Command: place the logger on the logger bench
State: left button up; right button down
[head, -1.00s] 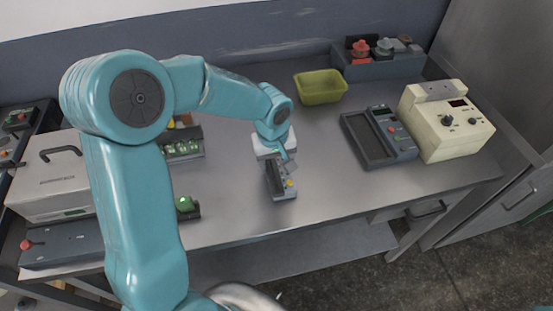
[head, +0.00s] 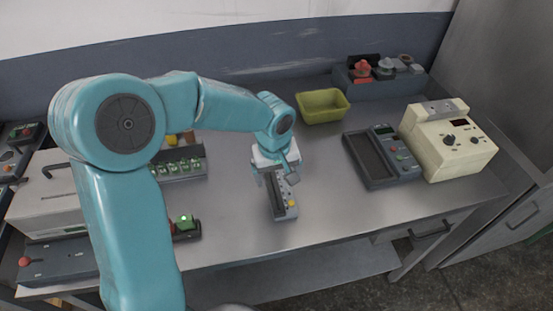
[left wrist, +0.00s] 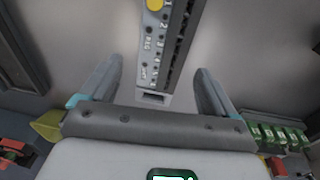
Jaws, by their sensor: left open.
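A slim grey device with a yellow button and a slotted face, which I take to be the logger (head: 284,205), lies on the grey metal bench top (head: 330,190) near its front edge. My left gripper (head: 275,178) is over its far end, pointing down and open. In the left wrist view the logger (left wrist: 172,45) runs up the picture from between the two spread fingers of the gripper (left wrist: 155,88). Gaps show on both sides, so the fingers do not clasp it. The gripper's body hides part of the logger in the head view. My right gripper is not in view.
A yellow-green bin (head: 323,106) stands behind. A dark tray-like device (head: 368,158) and a cream instrument (head: 447,140) are at right. A rack with green parts (head: 180,167) and a pale case (head: 55,200) are at left. Bench around the logger is clear.

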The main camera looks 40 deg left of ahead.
aim_at(275, 189)
pick_arm(q)
notch_tip(275, 189, up, 9)
jog(key=s, duration=0.1)
jog(key=shift+s, duration=0.2)
jog(key=shift+w, duration=0.1)
jog(key=shift+d, duration=0.1)
dwell(0.3)
